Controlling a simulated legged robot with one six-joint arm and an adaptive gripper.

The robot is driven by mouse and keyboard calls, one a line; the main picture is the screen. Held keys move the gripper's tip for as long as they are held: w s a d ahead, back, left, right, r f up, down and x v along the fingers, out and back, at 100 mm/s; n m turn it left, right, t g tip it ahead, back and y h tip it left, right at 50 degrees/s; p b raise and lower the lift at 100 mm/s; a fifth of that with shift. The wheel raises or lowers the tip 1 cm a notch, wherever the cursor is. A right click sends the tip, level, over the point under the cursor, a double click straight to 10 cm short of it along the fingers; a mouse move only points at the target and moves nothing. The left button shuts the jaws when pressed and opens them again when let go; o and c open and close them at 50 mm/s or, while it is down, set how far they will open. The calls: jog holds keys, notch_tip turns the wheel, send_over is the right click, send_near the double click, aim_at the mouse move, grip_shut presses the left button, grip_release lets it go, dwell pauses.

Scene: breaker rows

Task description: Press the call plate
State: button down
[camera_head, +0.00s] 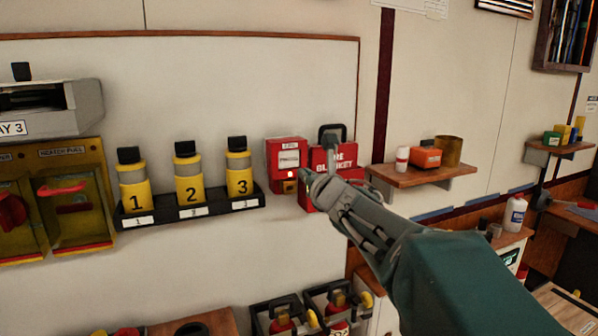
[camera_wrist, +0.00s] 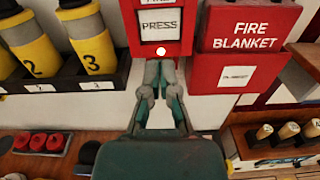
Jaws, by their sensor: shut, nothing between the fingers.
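The red call box (camera_head: 273,156) is mounted on the wall, right of the numbered bottles. Its white call plate (camera_head: 289,158) faces out and reads PRESS in the wrist view (camera_wrist: 160,25). A small bright light (camera_head: 290,174) glows below the plate. In the wrist view the fingertips (camera_wrist: 160,68) are together, just below the light at the box's lower edge. I cannot tell whether they touch the box.
A red fire blanket box (camera_wrist: 245,28) hangs close on the right. Yellow numbered bottles (camera_head: 190,188) stand in a black rack on the left. A wooden shelf (camera_head: 424,176) with small items juts out at right. Bare wall lies below the call box.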

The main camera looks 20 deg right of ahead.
jog(key=s, duration=0.6)
jog(key=shift+a, duration=0.25)
jog(key=shift+d, duration=0.15)
jog(key=s+a+f+m+g, duration=0.6)
jog(key=s+f+m, duration=0.4)
jog(key=m, duration=0.8)
jog(key=s+a+f+m+g, duration=0.6)
jog(key=s+f+m, duration=0.5)
jog(key=s+m, duration=0.4)
jog(key=m, duration=0.3)
jog(key=shift+a, duration=0.15)
